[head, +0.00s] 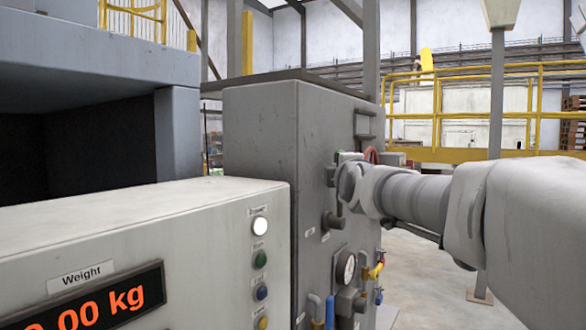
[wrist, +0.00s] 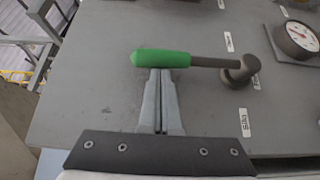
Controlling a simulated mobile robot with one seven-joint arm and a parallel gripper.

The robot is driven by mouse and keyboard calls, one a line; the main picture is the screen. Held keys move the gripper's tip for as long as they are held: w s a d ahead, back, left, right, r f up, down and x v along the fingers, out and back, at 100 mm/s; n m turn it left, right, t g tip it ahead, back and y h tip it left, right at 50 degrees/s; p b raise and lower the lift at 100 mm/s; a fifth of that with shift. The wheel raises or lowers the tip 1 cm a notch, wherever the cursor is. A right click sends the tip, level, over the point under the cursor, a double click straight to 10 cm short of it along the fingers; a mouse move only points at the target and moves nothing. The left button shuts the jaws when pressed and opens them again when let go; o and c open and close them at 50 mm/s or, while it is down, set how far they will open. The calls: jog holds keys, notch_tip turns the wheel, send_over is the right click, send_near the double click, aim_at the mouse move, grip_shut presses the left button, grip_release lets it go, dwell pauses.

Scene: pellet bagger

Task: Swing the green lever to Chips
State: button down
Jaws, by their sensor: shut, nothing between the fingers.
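The green lever (wrist: 161,59) shows in the wrist view as a green grip on a dark rod. The rod runs to a round dark pivot (wrist: 241,72) at its right, mounted on the grey panel. My gripper (wrist: 160,73) is shut and empty. Its fingertips are right at the grip's lower edge in the picture, seemingly touching it; the exact contact cannot be told. Small white labels stand around the pivot; one below it (wrist: 244,122) seems to read Silo, the others are too small to read surely. In the head view my wrist hides most of the lever.
A pressure gauge (wrist: 298,38) sits right of the pivot. In the head view, the grey cabinet (head: 260,150) carries the gauge (head: 344,268) and several coloured valve handles below. The weight display box (head: 150,240) stands in front at left. A yellow railing (head: 470,155) is behind.

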jog(key=shift+w+d+r+m+g, duration=0.2)
jog(key=shift+w+d+m+g, duration=0.15)
jog(key=shift+w+g, duration=0.2)
jog(key=shift+w+p, duration=0.15)
jog(key=shift+p, duration=0.15)
jog(key=w+d+g+p, duration=0.1)
jog(key=w+d+m+g+p, duration=0.1)
jog(key=w+p, duration=0.1)
jog(key=w+d+m+g+y+p, duration=0.1)
jog(key=g, duration=0.1)
jog(key=shift+w+d+r+m, duration=0.1)
jog(key=shift+w+d+m, duration=0.15)
jog(key=shift+w, duration=0.1)
dwell(0.7)
